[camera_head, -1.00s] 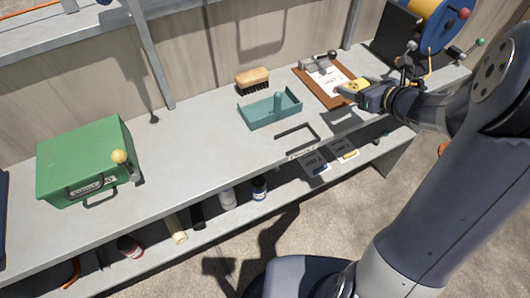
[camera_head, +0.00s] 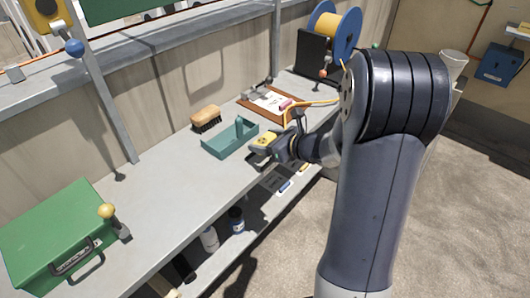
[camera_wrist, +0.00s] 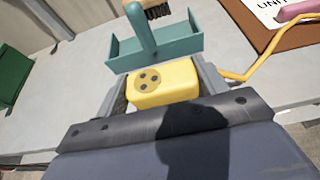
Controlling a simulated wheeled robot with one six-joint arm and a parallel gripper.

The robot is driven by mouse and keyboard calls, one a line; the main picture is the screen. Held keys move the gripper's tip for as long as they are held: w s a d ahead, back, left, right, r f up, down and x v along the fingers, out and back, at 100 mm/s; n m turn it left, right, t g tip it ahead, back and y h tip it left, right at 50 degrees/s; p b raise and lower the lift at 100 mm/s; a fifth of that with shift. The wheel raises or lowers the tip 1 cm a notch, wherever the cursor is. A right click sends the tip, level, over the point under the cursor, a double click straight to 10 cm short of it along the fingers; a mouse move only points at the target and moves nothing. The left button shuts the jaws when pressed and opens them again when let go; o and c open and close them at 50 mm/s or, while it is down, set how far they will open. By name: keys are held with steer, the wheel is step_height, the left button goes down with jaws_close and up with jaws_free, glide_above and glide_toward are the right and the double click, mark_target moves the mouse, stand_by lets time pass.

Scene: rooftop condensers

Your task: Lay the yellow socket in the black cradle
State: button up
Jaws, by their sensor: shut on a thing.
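The yellow socket (camera_wrist: 165,84), a rounded block with several dark holes in its face, is between the two fingers of my gripper (camera_wrist: 163,80). In the head view the socket (camera_head: 263,141) and my gripper (camera_head: 268,147) are above the bench, just in front of the teal tray (camera_head: 220,148). A yellow cord (camera_head: 308,104) runs behind my wrist toward the cable reel. I cannot pick out the black cradle now. A low black frame stood on the bench in front of the tray earlier; my gripper and arm now cover that area.
The teal tray (camera_wrist: 180,50) has an upright post (camera_wrist: 140,28) close beyond the socket. A brush (camera_head: 206,118), a clipboard (camera_head: 265,101) and the reel (camera_head: 335,28) stand farther back. A green case (camera_head: 58,238) is at left. The bench between case and tray is clear.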

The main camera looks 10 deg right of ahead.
steer(key=shift+f, duration=1.7)
steer(key=shift+f+b, duration=0.15)
steer(key=shift+b, duration=0.25)
steer(key=shift+f, duration=0.15)
steer(key=o, duration=1)
steer(key=shift+o, duration=0.2)
steer(key=shift+r, duration=0.2)
steer(key=shift+r, duration=0.1)
steer(key=shift+w+r+p, duration=0.1)
steer(key=shift+r+p, duration=0.1)
steer(key=shift+p, duration=0.1)
steer(key=v, duration=1.2)
steer(key=shift+f, duration=0.2)
